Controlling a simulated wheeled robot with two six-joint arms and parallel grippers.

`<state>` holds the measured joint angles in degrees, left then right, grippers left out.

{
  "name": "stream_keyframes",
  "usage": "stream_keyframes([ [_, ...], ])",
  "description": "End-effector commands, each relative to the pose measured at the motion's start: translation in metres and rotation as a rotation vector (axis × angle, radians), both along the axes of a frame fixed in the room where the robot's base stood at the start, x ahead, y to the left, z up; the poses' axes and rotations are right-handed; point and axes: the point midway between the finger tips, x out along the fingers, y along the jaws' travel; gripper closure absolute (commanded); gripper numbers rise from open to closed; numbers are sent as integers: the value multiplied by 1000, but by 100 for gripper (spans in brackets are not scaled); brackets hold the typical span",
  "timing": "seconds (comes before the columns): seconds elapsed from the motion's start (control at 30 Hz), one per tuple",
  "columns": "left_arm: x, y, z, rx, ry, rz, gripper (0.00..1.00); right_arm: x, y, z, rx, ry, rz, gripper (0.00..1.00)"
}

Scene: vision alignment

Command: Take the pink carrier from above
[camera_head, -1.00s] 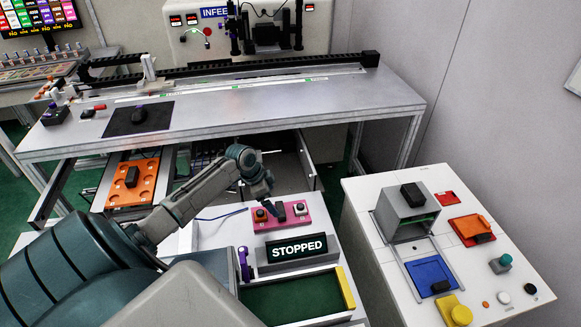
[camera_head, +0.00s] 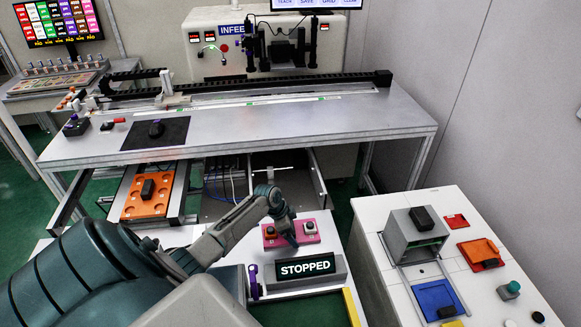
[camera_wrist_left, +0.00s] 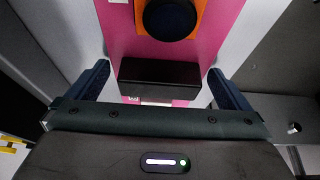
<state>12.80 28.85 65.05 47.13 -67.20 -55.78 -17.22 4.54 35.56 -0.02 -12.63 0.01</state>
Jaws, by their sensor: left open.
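In the left wrist view the pink surface (camera_wrist_left: 128,42) fills the top middle, with a black round knob (camera_wrist_left: 171,17) on an orange patch. A black block (camera_wrist_left: 159,77) shows between the two open fingers (camera_wrist_left: 160,86), with gaps on both sides. I cannot tell its height relative to the fingertips. My right gripper is not in view.
The STOPPED sign (camera_head: 304,269) stands just in front of the carrier, with a purple piece (camera_head: 253,282) beside it. An orange carrier (camera_head: 150,203) sits at the left. A white side table (camera_head: 470,206) with a grey box (camera_head: 412,236) stands at the right.

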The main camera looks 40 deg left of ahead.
Motion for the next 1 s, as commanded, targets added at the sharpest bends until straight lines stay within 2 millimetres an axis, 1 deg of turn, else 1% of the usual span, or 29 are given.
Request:
stream_keyframes([
  [0.1,0,0,0,0,0,0,0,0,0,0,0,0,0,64],
  [0.13,0,0,0,0,0,0,4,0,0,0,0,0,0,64],
  [0.27,0,0,0,0,0,0,29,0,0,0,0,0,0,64],
  [0.3,0,0,0,0,0,0,37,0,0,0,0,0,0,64],
  [0.33,0,0,0,0,0,0,42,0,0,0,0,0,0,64],
  [0.6,0,0,2,-1,-2,0,42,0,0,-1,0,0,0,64],
  [0.77,1,1,10,0,-3,-1,42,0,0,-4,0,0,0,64],
  [0.87,1,0,22,1,-5,-3,42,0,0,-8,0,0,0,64],
  [1.0,1,1,45,3,-6,-3,42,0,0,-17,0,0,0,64],
])
